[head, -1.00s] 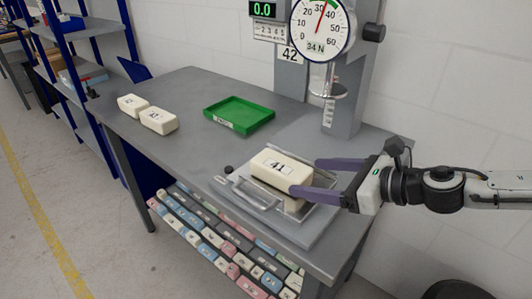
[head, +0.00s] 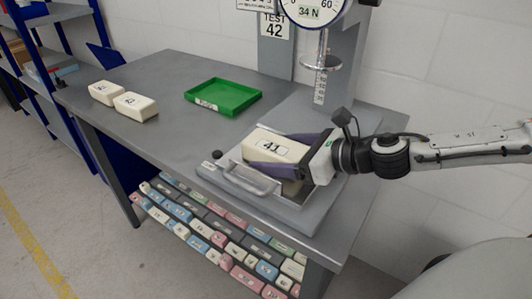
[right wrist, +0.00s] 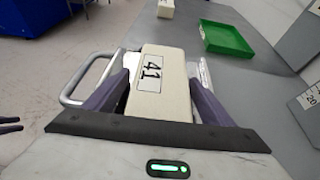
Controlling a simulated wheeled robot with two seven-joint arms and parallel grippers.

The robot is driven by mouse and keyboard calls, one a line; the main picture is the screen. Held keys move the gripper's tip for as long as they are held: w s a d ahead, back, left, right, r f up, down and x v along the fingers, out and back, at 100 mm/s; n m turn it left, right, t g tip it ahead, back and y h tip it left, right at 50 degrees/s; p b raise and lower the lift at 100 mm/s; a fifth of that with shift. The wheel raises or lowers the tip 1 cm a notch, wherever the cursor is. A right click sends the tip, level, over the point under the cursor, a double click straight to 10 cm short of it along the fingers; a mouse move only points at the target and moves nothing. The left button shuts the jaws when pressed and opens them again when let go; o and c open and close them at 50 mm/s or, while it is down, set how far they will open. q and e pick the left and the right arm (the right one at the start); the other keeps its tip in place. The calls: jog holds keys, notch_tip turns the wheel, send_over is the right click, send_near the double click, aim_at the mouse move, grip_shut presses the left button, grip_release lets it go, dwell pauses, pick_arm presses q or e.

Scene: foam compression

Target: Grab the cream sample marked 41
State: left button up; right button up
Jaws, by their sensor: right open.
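The cream sample marked 41 (head: 273,146) lies on the metal tray (head: 236,181) of the test stand. My right gripper (head: 275,155) is open, with its purple fingers on either side of the sample. In the right wrist view the sample (right wrist: 160,84) sits between the two fingers, its label facing up. A small gap shows by the fingers; I cannot tell whether either touches it. My left gripper is not seen in the head view; a dark tip at the left edge of the right wrist view is unclear.
Two other cream samples (head: 136,105) lie at the left of the table (head: 190,145). A green tray (head: 223,96) stands behind the sample. The test stand's column (head: 340,70) and round plate (head: 322,63) rise behind. A shelf of coloured blocks (head: 222,233) is below.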

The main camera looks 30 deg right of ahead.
jog(key=shift+s+d+r, duration=0.1)
jog(key=c, duration=1.1)
jog(key=shift+c, duration=0.2)
